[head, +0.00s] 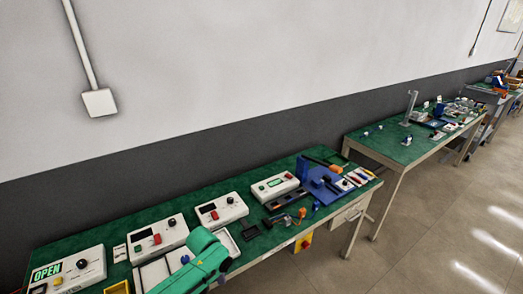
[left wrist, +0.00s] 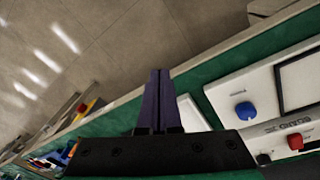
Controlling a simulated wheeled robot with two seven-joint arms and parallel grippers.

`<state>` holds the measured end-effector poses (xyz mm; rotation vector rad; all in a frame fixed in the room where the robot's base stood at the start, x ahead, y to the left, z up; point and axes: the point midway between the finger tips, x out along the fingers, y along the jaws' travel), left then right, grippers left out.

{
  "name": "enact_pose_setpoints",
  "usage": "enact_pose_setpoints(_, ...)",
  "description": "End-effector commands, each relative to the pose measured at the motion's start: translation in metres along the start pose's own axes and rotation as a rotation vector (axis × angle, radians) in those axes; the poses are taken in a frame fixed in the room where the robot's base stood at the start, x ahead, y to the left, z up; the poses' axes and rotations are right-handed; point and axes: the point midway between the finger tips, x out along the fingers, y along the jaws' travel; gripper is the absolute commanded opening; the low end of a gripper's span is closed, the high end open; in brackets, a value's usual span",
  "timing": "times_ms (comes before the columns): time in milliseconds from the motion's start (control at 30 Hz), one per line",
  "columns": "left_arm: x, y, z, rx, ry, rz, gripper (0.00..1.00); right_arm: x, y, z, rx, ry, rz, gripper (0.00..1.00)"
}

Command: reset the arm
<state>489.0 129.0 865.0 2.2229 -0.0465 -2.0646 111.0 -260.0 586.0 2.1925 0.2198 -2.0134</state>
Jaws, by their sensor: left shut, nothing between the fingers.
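My left arm, green, comes into the bottom of the head view over the near workbench (head: 240,262). Its fingers cannot be made out there. In the left wrist view my left gripper (left wrist: 158,75) has its two dark purple fingers together, with nothing between them. It hangs over the bench's edge, with floor behind the fingertips. My right gripper is in neither view.
Control boxes (head: 159,238) line the green bench top, one showing OPEN (head: 68,272). A blue mat (head: 325,186) with small tools lies at the far end. In the left wrist view a white panel (left wrist: 255,95) has a blue knob (left wrist: 244,110). A second bench (head: 390,150) stands beyond a gap.

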Motion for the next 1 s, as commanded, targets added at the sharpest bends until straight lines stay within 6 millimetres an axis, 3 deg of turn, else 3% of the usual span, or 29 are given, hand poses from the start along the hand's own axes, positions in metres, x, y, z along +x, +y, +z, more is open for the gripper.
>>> enact_pose_setpoints(33, 0.019, -0.005, 0.004, -0.005, 0.006, 0.012, 0.00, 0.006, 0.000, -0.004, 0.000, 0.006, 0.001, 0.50)
enact_pose_setpoints(233, 0.089, -0.035, 0.024, -0.009, 0.065, 0.043, 0.00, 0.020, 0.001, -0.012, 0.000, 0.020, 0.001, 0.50)
enact_pose_setpoints(367, 0.145, -0.066, 0.057, 0.003, 0.094, 0.034, 0.00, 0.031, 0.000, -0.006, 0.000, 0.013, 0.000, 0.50)
enact_pose_setpoints(467, 0.195, -0.097, 0.104, 0.028, 0.103, 0.008, 0.00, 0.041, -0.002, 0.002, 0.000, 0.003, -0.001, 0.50)
enact_pose_setpoints(567, 0.245, -0.131, 0.175, 0.076, 0.095, -0.030, 0.00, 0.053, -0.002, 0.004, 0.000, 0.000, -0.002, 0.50)
enact_pose_setpoints(600, 0.262, -0.143, 0.207, 0.103, 0.086, -0.046, 0.00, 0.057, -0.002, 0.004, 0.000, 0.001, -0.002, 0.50)
enact_pose_setpoints(700, 0.291, -0.166, 0.288, 0.172, 0.053, -0.075, 0.00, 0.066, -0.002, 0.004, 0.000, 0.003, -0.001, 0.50)
enact_pose_setpoints(800, 0.304, -0.178, 0.352, 0.231, 0.023, -0.088, 0.00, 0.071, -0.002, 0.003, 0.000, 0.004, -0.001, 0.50)
enact_pose_setpoints(900, 0.307, -0.182, 0.386, 0.266, 0.008, -0.092, 0.00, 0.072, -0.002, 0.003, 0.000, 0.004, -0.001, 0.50)
enact_pose_setpoints(1000, 0.307, -0.184, 0.393, 0.277, 0.006, -0.093, 0.00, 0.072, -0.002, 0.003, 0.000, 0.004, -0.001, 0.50)
